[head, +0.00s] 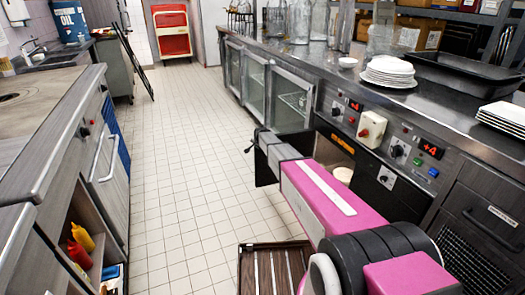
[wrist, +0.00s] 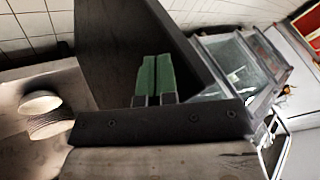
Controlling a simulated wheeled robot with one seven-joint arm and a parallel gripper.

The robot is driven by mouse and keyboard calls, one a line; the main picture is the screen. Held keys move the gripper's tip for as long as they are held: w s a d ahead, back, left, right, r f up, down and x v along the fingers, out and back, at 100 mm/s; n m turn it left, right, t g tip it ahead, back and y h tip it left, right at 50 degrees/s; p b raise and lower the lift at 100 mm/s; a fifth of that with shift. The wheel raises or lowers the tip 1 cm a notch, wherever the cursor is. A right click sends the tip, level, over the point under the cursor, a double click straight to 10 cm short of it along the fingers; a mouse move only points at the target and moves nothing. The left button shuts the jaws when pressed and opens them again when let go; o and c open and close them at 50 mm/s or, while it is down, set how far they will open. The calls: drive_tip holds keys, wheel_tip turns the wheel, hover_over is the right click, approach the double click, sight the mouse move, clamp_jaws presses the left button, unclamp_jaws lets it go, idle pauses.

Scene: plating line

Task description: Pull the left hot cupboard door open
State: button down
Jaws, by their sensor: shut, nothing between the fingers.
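The left hot cupboard door (head: 265,172) is a dark panel that stands open, sticking out into the aisle, partly hidden by my pink arm. Its dark face also fills the middle of the wrist view (wrist: 112,45). My gripper (wrist: 153,75) has green fingers that are shut together with nothing between them. They lie in front of the door panel in the wrist view; I cannot tell whether they touch it. The lit cupboard opening (head: 336,142) shows behind my arm. A stack of white plates (head: 343,174) stands inside; it also shows in the wrist view (wrist: 45,115).
Glass-fronted cabinets (head: 254,86) run along the right counter beyond the cupboard. Plates (head: 389,72) and a black tray (head: 465,75) stand on the counter. The left counter (head: 45,95) has an open shelf with sauce bottles (head: 79,254).

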drive_tip(key=shift+w+a, duration=0.25)
drive_tip(key=shift+w, duration=0.45)
drive_tip(key=shift+w+a, duration=0.2)
drive_tip(key=shift+w, duration=0.5)
drive_tip(key=shift+w+a, duration=0.25)
drive_tip(key=shift+w, duration=0.45)
